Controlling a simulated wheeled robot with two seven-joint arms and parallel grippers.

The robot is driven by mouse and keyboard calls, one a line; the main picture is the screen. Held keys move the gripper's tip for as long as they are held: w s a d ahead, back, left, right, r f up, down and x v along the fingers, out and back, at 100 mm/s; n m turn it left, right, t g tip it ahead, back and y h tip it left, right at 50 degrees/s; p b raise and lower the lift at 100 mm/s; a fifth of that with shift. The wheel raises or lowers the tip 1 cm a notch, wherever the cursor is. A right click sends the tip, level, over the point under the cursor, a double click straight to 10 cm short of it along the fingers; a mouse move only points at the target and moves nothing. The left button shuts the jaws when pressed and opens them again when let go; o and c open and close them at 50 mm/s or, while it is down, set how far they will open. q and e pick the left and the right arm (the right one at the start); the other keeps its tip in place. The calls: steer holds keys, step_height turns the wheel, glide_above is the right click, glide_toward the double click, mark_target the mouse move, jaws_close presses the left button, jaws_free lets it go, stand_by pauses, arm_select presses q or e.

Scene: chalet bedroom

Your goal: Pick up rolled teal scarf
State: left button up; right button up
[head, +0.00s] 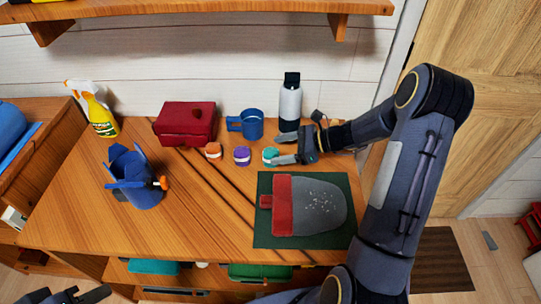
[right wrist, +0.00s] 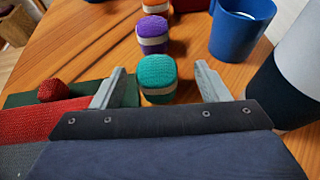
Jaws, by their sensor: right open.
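The rolled teal scarf (head: 270,155) stands on the wooden desk with a pale band around its middle. It is at the right end of a row of rolled scarves. My right gripper (head: 279,149) is open beside it, low over the desk. In the right wrist view the teal scarf (right wrist: 157,75) lies between and just ahead of the two fingers of the right gripper (right wrist: 160,72), with a gap on each side. My left gripper (head: 72,295) shows only in part at the bottom left, away from the scarf; its opening is unclear.
A purple roll (head: 242,156) and an orange roll (head: 213,150) stand left of the teal one. A blue mug (head: 251,124) and a white bottle (head: 290,103) stand behind. A green mat (head: 264,238) with a red-grey item (head: 315,207) lies in front. The desk's centre is clear.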

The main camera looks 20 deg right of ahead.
mark_target(275, 152)
steer(key=x, duration=0.3)
steer(key=shift+a+f, duration=0.3)
steer(key=shift+f, duration=0.05)
steer(key=c, duration=1.1)
steer(key=shift+o, duration=0.2)
steer(key=shift+r, duration=0.15)
